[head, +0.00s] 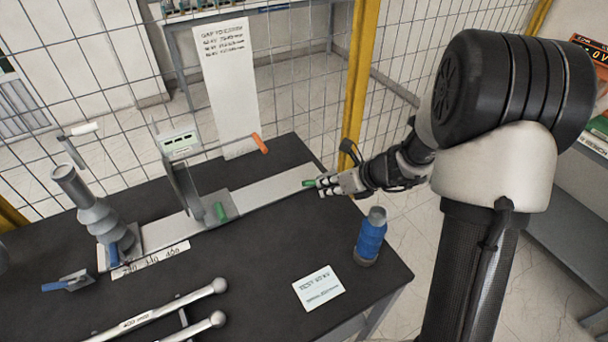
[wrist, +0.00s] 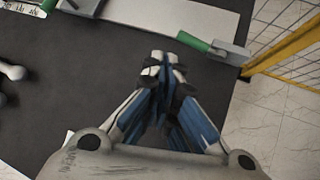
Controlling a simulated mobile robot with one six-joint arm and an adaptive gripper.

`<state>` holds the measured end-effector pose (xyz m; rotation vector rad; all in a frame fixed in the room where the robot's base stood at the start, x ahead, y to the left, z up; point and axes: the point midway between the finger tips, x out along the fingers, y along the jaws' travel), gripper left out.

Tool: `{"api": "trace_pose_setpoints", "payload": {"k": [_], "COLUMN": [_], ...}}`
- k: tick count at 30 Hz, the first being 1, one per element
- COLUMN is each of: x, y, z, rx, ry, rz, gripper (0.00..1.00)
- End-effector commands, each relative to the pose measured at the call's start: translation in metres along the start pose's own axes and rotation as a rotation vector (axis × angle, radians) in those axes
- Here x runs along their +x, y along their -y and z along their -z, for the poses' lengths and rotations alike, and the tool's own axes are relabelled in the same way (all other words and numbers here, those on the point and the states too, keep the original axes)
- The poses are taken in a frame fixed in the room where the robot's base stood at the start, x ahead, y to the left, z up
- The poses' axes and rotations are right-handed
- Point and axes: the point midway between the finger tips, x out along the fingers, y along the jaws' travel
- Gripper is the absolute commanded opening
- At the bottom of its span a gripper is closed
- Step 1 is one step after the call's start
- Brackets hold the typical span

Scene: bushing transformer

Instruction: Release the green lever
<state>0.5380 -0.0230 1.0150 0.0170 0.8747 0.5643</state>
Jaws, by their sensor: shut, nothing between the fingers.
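One green lever (head: 309,183) is at the right end of the long pale rail (head: 270,190). It also shows in the wrist view (wrist: 192,41), next to a grey block at the rail's end. My gripper (head: 325,184) is at this lever in the head view. In the wrist view my gripper (wrist: 165,58) is shut and empty, its fingertips just short of the lever, slightly to its left. I cannot tell whether they touch. A second green lever (head: 220,211) stands at the carriage on the rail, near the upright grey plate; it shows partly in the wrist view (wrist: 48,5).
A blue bottle-shaped part (head: 371,238) stands near the right table edge by a white card (head: 318,288). A grey bushing (head: 98,217) stands at the left. A yellow post (head: 361,75) and wire fence run close behind the table. The dark tabletop (head: 255,265) has free room.

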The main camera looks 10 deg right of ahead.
Motion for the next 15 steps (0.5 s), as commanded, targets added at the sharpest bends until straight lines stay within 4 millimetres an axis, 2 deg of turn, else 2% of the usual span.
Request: {"api": "trace_pose_setpoints", "payload": {"k": [3,6,15], "x": [0.014,0.018,0.019], "y": [0.020,0.027,0.029], "z": [0.012,0.015,0.016], "rx": [0.139,0.193,0.205], "ry": [0.010,0.016,0.017], "rz": [0.021,0.031,0.033], "gripper": [0.00,0.00,0.00]}}
